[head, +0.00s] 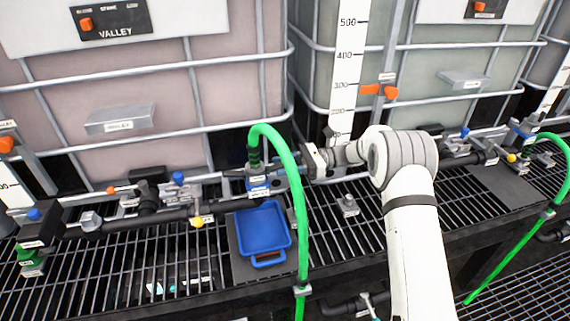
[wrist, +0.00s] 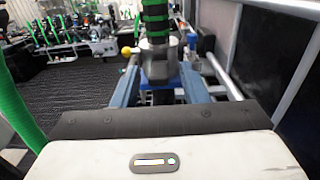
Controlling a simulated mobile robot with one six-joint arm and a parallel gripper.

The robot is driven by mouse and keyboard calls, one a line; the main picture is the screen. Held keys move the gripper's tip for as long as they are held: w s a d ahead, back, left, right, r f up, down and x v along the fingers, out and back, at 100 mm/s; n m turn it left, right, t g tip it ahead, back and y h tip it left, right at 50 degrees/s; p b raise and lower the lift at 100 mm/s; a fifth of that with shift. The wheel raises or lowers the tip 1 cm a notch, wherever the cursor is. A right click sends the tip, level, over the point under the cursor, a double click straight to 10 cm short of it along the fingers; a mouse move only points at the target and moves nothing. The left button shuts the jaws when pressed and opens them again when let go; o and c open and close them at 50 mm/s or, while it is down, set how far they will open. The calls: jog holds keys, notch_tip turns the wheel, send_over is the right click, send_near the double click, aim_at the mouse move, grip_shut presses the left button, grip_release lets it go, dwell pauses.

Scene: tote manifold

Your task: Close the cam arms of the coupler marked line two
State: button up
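In the wrist view the grey coupler (wrist: 160,67) stands upright straight ahead under the ribbed collar. My gripper (wrist: 160,82) is open, its two blue-grey fingers on either side of the coupler; I cannot tell whether they touch it. In the head view my gripper (head: 306,165) reaches in from the right. The cam arms cannot be made out clearly.
Large totes (head: 150,85) stand behind. Another coupler (head: 522,132) with a green hose is at far right. Pipes with a yellow-knobbed valve (head: 197,221) run left. The hose hangs in front of my gripper.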

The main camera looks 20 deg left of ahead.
jog(key=shift+c, duration=0.2)
grip_shut()
